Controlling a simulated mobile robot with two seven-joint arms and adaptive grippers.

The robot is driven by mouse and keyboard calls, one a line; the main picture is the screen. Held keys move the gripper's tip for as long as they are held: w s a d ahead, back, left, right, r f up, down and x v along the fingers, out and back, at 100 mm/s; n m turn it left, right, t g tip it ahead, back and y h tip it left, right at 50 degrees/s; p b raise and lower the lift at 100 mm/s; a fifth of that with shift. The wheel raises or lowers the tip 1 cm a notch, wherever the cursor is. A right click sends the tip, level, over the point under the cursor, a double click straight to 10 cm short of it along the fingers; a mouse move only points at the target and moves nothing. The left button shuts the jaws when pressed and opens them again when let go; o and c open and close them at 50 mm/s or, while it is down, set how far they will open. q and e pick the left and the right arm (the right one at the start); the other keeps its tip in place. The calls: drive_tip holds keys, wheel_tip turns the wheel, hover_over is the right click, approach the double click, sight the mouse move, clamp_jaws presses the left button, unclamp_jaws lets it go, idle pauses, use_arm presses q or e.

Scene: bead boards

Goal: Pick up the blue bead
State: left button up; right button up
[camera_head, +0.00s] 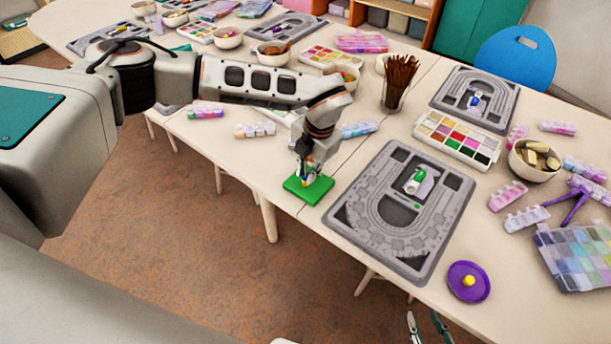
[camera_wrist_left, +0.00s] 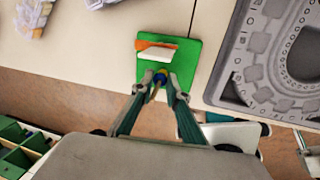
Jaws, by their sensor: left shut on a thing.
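My left gripper (camera_head: 307,178) points down over a green board (camera_head: 319,190) near the table's front edge. In the left wrist view its fingertips (camera_wrist_left: 160,80) are closed around a small blue bead (camera_wrist_left: 161,75) at the near edge of the green board (camera_wrist_left: 193,55). The fingers hide much of the bead. An orange and white piece (camera_wrist_left: 157,50) is on the board just beyond it. My right gripper (camera_head: 427,329) is at the bottom edge of the head view, below the table edge, with its fingers apart and nothing between them.
A grey bead board (camera_head: 345,215) with a green and white piece (camera_head: 419,176) lies right of the green board. A purple disc (camera_head: 468,282) lies near the front edge. A paint tray (camera_head: 432,130), a brush cup (camera_head: 394,98) and a bowl (camera_head: 522,165) stand behind.

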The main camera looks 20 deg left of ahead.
use_arm(q)
drive_tip(key=shift+r, duration=0.15)
wheel_tip(320, 180, up, 20)
drive_tip(key=shift+f, duration=0.1)
idle(0.6)
idle(0.4)
